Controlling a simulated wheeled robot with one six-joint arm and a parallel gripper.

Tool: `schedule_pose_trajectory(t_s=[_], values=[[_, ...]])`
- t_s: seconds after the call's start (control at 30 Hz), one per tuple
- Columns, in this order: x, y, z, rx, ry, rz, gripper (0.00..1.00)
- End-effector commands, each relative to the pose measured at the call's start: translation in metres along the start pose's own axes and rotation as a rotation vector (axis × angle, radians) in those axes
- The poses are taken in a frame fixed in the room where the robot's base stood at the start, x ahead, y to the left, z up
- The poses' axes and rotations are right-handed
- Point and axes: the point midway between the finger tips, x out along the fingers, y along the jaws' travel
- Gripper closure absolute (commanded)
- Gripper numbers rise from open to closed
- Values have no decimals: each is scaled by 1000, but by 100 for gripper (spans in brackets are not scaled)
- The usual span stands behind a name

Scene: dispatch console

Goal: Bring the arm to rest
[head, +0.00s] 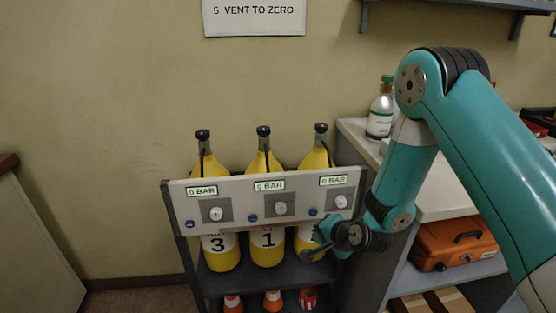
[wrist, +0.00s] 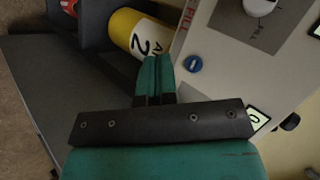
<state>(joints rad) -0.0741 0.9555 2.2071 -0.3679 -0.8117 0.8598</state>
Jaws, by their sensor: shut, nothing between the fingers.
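My gripper (head: 316,252) is low at the right end of the grey panel (head: 188,212), in front of the right yellow cylinder (head: 316,160). In the wrist view my gripper (wrist: 153,66) has its teal fingers together with nothing between them. The right cylinder's label, hidden behind the gripper in the head view, reads 2 in the wrist view (wrist: 128,28). My arm comes in from the right, bent high at the elbow and folded down to the wrist.
The other yellow cylinders, 3 (head: 221,250) and 1 (head: 266,248), stand behind the panel. All three displays read 0 BAR. A bench (head: 455,202) with a bottle (head: 380,112) and an orange case (head: 452,246) below stands at right. A wall shelf (head: 470,4) is above.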

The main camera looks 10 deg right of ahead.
Motion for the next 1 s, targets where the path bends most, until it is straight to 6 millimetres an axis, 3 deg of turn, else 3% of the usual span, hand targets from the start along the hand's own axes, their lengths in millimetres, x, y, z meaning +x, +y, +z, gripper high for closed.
schedule_pose_trajectory(t_s=[0.17, 0.3, 0.5, 0.7, 0.8, 0.9, 1.0], values=[[-40, -51, 12, -139, -93, 17, 100], [-107, -103, 38, -366, -242, 50, 100], [-222, -145, 80, -734, -466, 83, 100], [-335, -146, 112, -1090, -669, 106, 100], [-374, -138, 121, -1219, -743, 115, 100], [-398, -130, 125, -1301, -792, 123, 100], [-409, -125, 127, -1339, -816, 128, 100]])
